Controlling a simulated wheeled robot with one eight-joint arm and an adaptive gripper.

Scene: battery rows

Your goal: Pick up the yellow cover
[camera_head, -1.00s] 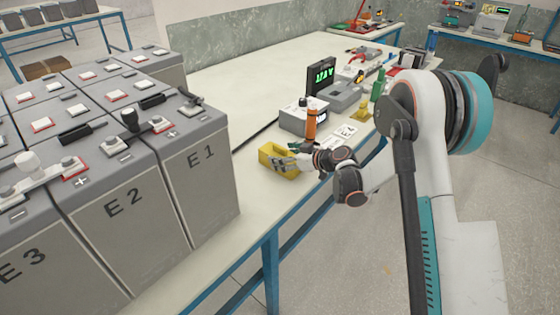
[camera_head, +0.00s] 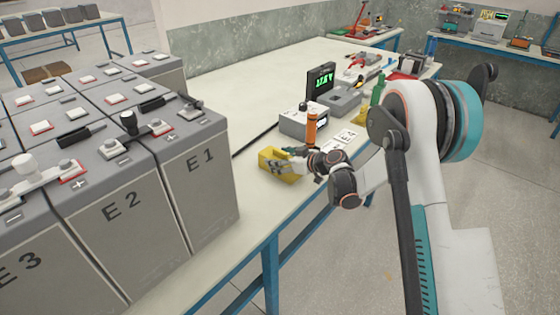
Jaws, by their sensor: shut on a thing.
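The yellow cover (camera_head: 270,157) is on or just above the white workbench, to the right of the battery marked E1. My gripper (camera_head: 283,163) reaches in from the right and is shut on the yellow cover. The fingers hide part of the cover's right side. I cannot tell whether the cover is clear of the bench top.
Large grey batteries (camera_head: 130,200) stand at the left, close to the cover. Behind the gripper are an orange bottle (camera_head: 311,129), a grey device (camera_head: 297,121) and a black display (camera_head: 320,80).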

